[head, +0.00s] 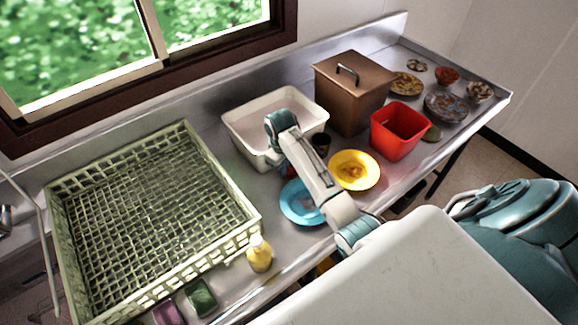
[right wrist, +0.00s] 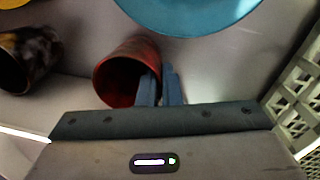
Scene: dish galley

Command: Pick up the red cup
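The red cup (right wrist: 128,72) shows in the right wrist view with its mouth toward the camera. My right gripper (right wrist: 160,86) is at the cup's rim, with one finger inside the mouth and the other just outside. The fingers are close together with the cup wall between them. In the head view only a sliver of the red cup (head: 289,167) shows beside my right arm, which hides the rest and the fingers. I cannot tell whether the cup touches the counter. My left gripper is in neither view.
A dark cup (right wrist: 30,58) stands near the red cup. A blue plate (head: 297,207), yellow plate (head: 366,183) and white basin (head: 240,131) surround the spot. A green rack (head: 235,243), yellow bottle (head: 259,255), red bin (head: 397,143) and brown box (head: 347,105) share the counter.

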